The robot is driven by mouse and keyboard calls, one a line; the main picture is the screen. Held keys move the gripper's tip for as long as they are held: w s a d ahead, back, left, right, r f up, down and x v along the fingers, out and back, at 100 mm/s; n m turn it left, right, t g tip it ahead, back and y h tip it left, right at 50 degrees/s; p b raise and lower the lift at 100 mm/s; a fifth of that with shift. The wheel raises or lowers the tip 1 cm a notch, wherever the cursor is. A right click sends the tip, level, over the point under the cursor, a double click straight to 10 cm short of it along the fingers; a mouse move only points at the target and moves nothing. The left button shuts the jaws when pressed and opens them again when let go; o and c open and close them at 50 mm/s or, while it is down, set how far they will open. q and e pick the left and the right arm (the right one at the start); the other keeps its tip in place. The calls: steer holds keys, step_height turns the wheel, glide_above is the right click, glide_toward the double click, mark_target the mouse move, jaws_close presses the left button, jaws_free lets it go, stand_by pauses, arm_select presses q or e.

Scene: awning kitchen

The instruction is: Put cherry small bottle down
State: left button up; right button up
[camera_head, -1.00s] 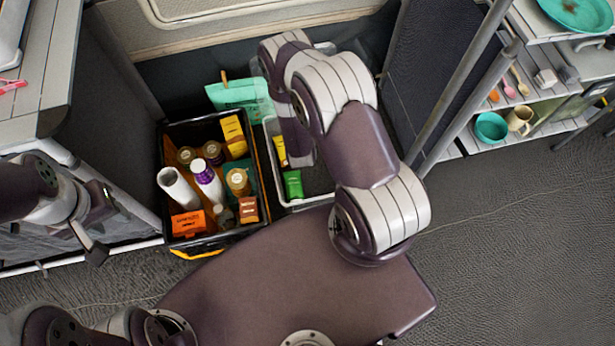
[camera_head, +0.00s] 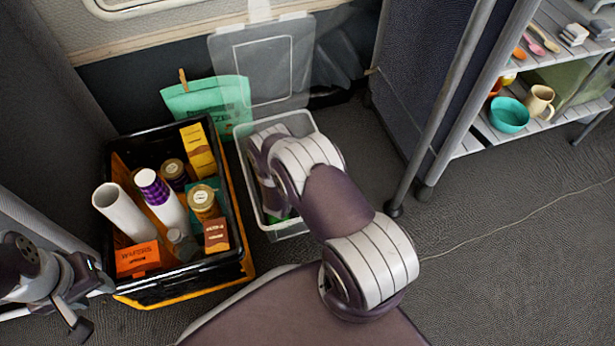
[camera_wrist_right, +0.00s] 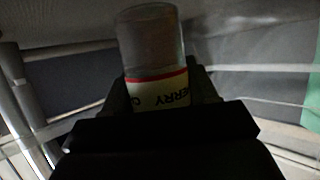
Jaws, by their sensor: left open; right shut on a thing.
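The cherry small bottle (camera_wrist_right: 152,48) is a clear bottle with a pale, red-edged label reading "ERRY". In the right wrist view my right gripper (camera_wrist_right: 162,92) is shut around it. In the head view my right arm reaches over the clear plastic bin (camera_head: 294,123), and its own links hide the gripper and the bottle. I cannot tell how high the bottle is above the bin floor. My left gripper (camera_head: 78,304) is open and empty at the lower left, beside the black crate.
The black and orange crate (camera_head: 240,262), full of bottles and boxes, stands left of the bin. A clear lid (camera_head: 262,65) leans behind it, with a green bag (camera_head: 210,98) beside it. A shelf (camera_head: 470,143) with dishes stands at right.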

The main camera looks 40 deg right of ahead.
step_height(320, 180, down, 2)
steer(key=shift+f+b, duration=0.15)
steer(key=shift+b, duration=0.25)
steer(key=shift+r, duration=0.2)
arm_select(q)
steer(key=shift+f+b, duration=0.35)
steer(key=shift+f, duration=0.9)
arm_select(e)
steer(key=shift+f, duration=0.55)
steer(key=o, duration=1)
arm_select(q)
steer(key=shift+r, duration=0.1)
